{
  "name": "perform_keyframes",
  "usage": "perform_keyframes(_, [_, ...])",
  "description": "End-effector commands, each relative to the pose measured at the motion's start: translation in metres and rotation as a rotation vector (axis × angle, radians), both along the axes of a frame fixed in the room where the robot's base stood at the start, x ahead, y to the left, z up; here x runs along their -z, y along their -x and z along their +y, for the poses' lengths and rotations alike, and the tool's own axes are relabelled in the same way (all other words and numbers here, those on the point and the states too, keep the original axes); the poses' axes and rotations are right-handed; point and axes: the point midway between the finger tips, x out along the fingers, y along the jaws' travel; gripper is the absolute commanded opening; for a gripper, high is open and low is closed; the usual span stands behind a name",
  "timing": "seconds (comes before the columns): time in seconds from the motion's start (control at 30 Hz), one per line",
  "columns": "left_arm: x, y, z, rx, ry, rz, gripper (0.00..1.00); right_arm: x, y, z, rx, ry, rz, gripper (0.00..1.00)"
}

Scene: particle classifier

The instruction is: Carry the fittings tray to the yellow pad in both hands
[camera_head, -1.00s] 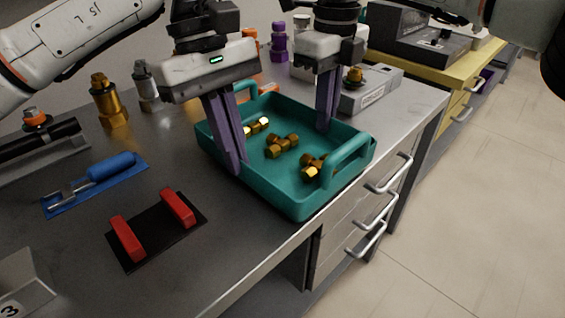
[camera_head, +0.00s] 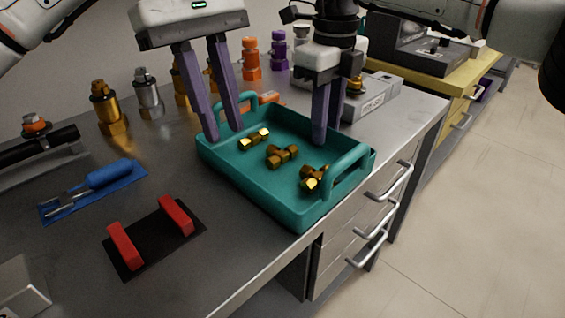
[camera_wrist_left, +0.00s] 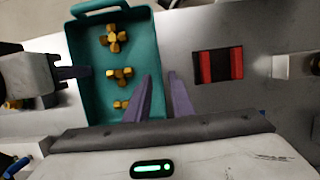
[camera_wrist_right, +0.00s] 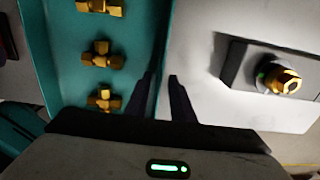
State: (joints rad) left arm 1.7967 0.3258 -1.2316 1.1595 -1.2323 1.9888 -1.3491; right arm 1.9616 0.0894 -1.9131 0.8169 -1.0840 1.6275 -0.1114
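The teal fittings tray (camera_head: 255,190) sits on the grey bench with several brass fittings (camera_head: 282,156) inside. It has a raised handle at its back left (camera_head: 238,104) and one at its right (camera_head: 347,166). My left gripper (camera_head: 227,136) is open at the tray's left side; its fingers are apart near the rim, also in the left wrist view (camera_wrist_left: 159,77). My right gripper (camera_head: 321,142) is at the far right wall; its fingers are apart around the rim line in the right wrist view (camera_wrist_right: 163,78). Contact is unclear. I cannot make out a separate yellow pad.
A black mat with red handles (camera_head: 155,238) and a blue tool on a blue mat (camera_head: 95,188) lie left. Brass and silver fittings (camera_head: 147,93) stand behind. A grey block (camera_head: 368,95) stands by the right gripper. A yellow-topped cabinet (camera_head: 468,72) stands back right.

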Motion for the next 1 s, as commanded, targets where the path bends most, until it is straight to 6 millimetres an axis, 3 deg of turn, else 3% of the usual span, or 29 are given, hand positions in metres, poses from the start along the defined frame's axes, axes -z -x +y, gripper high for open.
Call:
perform_keyframes(0.1, [-0.022,-0.004,0.004,-0.002,-0.004,-0.002,0.22,0.0,0.0,0.0,0.0,0.0,0.0,0.22])
perform_keyframes(0.3, [-0.04,-0.008,0.008,-0.001,-0.002,-0.001,0.22,0.0,0.0,0.0,0.0,0.0,0.0,0.22])
perform_keyframes(0.47, [-0.044,-0.008,0.009,0.0,-0.001,-0.001,0.22,-0.009,0.0,0.0,0.001,0.0,-0.001,0.22])
perform_keyframes(0.8, [-0.043,-0.008,0.009,0.0,-0.001,0.001,0.22,-0.063,-0.001,0.001,0.001,0.0,-0.003,0.22])
perform_keyframes(1.0, [-0.043,-0.008,0.009,0.0,-0.001,0.0,0.22,-0.075,0.0,0.0,0.0,-0.001,-0.001,0.22])
